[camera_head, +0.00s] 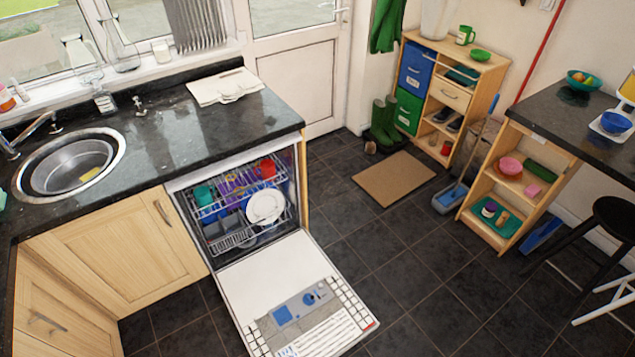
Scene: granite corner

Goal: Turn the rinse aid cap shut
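The dishwasher door (262,262) is folded down open in front of the counter. On its inner face is a grey panel with a blue square (286,314) on the left and a round blue rinse aid cap (314,298) to its right. The cap is small in this view, so I cannot tell how far it is turned. Neither of my grippers is in view, and nothing covers the door.
The dishwasher racks (238,205) hold dishes, including a white plate (265,207). The counter (195,135) with a sink (68,165) is at left. A wooden shelf (497,205) and black stool (612,215) stand at right. Floor right of the door is clear.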

